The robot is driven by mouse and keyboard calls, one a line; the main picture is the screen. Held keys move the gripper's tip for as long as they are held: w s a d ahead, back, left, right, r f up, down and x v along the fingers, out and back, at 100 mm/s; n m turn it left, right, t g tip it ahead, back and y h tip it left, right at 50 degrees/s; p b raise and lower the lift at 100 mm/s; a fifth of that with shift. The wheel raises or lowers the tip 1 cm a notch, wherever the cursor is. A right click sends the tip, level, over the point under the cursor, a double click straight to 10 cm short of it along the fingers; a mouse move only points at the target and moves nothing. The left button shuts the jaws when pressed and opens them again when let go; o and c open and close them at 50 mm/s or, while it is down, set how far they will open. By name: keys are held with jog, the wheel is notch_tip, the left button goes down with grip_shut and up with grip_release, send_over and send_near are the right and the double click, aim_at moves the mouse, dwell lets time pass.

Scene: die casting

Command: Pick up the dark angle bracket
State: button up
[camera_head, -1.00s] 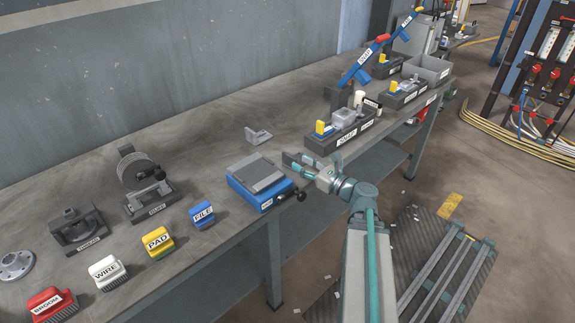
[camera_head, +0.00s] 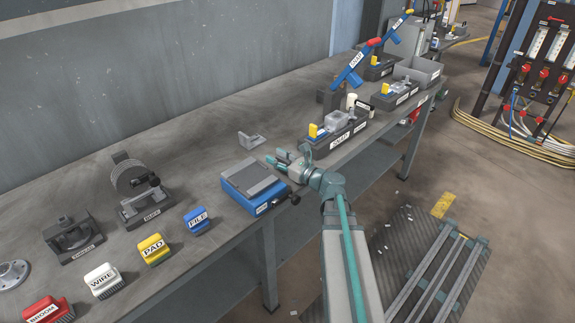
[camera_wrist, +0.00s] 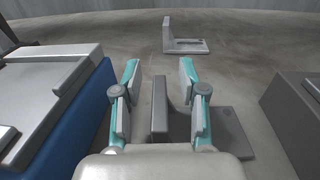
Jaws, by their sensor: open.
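The dark angle bracket (camera_wrist: 160,108) shows in the wrist view, with an upright wall and a flat base. The base reaches out to the right beneath my right finger. My gripper (camera_wrist: 160,78) is open, with one finger on each side of the upright wall. I see a gap on both sides; the lower part is hidden by my gripper body. In the head view my gripper (camera_head: 277,157) is low over the bench, and hides most of the dark bracket. A lighter grey bracket (camera_wrist: 187,44) stands farther back; it also shows in the head view (camera_head: 251,140).
A blue vise (camera_head: 254,187) stands close on the left of my gripper. A dark fixture base (camera_head: 338,138) with labelled parts stands close on the right. The bench (camera_head: 215,155) is clear behind, around the lighter bracket.

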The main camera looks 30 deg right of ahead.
grip_shut()
jog(key=shift+r, duration=0.2)
dwell(0.4)
jog(key=shift+r, duration=0.45)
notch_tip(320, 180, up, 2)
jog(key=shift+r, duration=0.1)
jog(key=s+a+r+b, duration=0.1)
jog(key=s+r+b, duration=0.4)
